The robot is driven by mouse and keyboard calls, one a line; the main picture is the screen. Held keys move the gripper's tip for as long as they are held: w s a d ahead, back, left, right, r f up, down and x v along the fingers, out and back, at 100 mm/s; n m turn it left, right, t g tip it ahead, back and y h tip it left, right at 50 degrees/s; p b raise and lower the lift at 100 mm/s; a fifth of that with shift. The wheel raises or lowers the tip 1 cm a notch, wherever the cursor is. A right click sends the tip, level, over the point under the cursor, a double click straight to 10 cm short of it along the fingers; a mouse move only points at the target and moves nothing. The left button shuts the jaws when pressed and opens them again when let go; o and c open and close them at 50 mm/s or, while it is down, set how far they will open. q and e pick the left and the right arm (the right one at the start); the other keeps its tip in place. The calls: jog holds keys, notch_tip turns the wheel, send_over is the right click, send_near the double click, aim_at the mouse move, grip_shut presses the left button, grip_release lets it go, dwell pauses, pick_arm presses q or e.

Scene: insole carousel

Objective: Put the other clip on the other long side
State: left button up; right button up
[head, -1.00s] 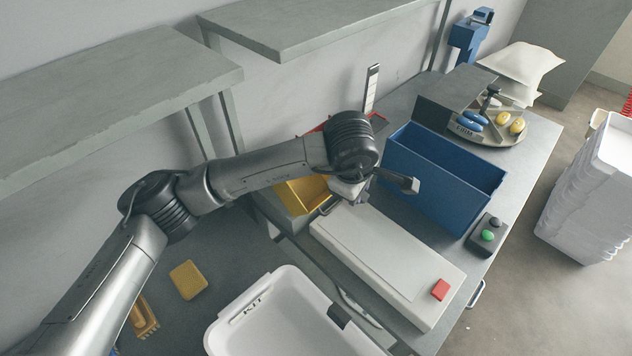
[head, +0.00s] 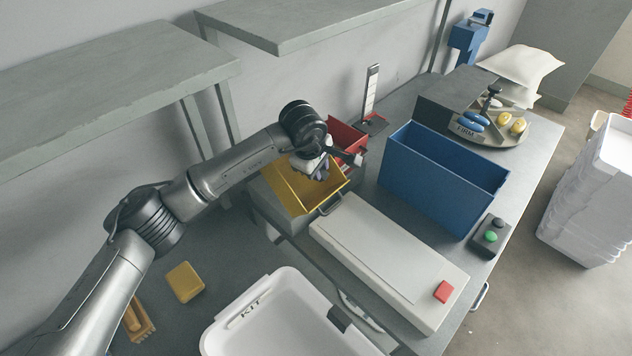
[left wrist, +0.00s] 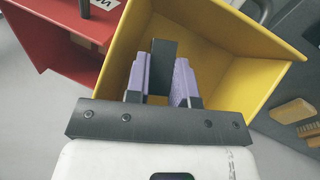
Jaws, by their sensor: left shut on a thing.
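The white kit tray (head: 222,331) is at the bottom of the head view, with a label reading KIT. A dark clip (head: 339,319) sits on its right long rim. My left gripper (head: 317,170) is over the yellow bin (head: 325,203). In the left wrist view its purple-padded fingers (left wrist: 161,85) are shut on a dark flat piece, apparently a clip (left wrist: 162,62). The yellow bin (left wrist: 240,90) surrounds it in that view. How deep the fingers are is unclear. My right gripper is not in view.
A red bin (head: 351,134) adjoins the yellow bin. A white box (head: 385,250) with a red button lies between the tray and a tall blue bin (head: 435,185). A button box (head: 490,237) stands right of it. Shelves (head: 110,95) hang at upper left.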

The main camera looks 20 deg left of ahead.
pick_arm(q)
jog(key=shift+f, duration=0.6)
notch_tip(320, 180, down, 3)
jog(key=shift+w+a+f+b, duration=0.1)
jog(key=shift+b, duration=0.3)
jog(key=shift+f, duration=0.25)
jog(key=shift+a, duration=0.1)
jog(key=o, duration=0.9)
jog(key=shift+f, duration=0.15)
jog(key=p+v, duration=0.2)
jog(key=v, duration=1)
jog(key=shift+r, duration=0.35)
jog(key=shift+a+r, duration=0.1)
jog(key=shift+r, duration=0.4)
jog(key=shift+c, duration=0.9)
